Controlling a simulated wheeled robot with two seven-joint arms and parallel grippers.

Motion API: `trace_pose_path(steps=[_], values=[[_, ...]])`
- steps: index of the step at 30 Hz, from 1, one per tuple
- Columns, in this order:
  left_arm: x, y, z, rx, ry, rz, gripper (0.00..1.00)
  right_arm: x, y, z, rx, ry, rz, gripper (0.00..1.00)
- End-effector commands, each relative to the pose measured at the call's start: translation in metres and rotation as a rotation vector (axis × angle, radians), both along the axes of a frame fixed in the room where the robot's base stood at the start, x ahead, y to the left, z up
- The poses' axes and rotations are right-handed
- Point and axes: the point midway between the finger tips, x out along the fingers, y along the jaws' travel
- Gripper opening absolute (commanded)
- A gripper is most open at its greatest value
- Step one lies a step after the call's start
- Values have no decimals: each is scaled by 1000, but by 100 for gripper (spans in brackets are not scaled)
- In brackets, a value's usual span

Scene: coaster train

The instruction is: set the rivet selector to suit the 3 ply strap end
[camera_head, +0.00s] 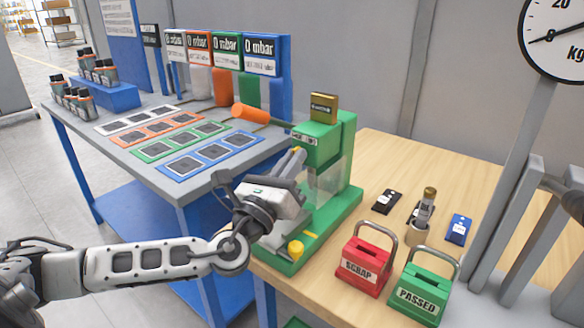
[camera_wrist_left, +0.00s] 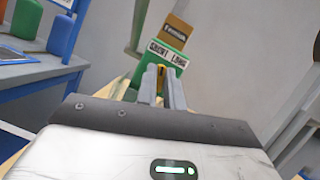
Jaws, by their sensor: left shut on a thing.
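The green rivet press (camera_head: 345,160) stands at the left end of the wooden table. Its selector is a small yellow lever (camera_wrist_left: 161,72) below a white SHORT / LONG label (camera_wrist_left: 168,52). My left gripper (camera_head: 297,155) is at the press's front face. In the left wrist view its two fingers (camera_wrist_left: 161,92) are shut on the yellow lever, which is mostly hidden between them. The selector's exact setting cannot be told. A black strap piece (camera_head: 387,201) and a blue strap piece (camera_head: 458,228) lie on the table; their ply cannot be read. My right gripper is out of view.
A red SCRAP box (camera_head: 366,268) and a green PASSED box (camera_head: 424,292) stand at the table's front. A brass-topped cylinder (camera_head: 425,205) stands between the straps. An orange handle (camera_head: 250,113) sticks out left of the press. A dial scale (camera_head: 555,38) rises at right.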

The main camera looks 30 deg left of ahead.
Motion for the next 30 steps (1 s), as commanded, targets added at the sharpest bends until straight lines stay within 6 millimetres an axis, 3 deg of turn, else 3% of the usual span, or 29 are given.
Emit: trace_pose_path(steps=[18,30], values=[[0,2,-2,579,-44,0,0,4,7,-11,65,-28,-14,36],[0,3,-1,830,-65,0,0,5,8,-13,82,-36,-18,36]])
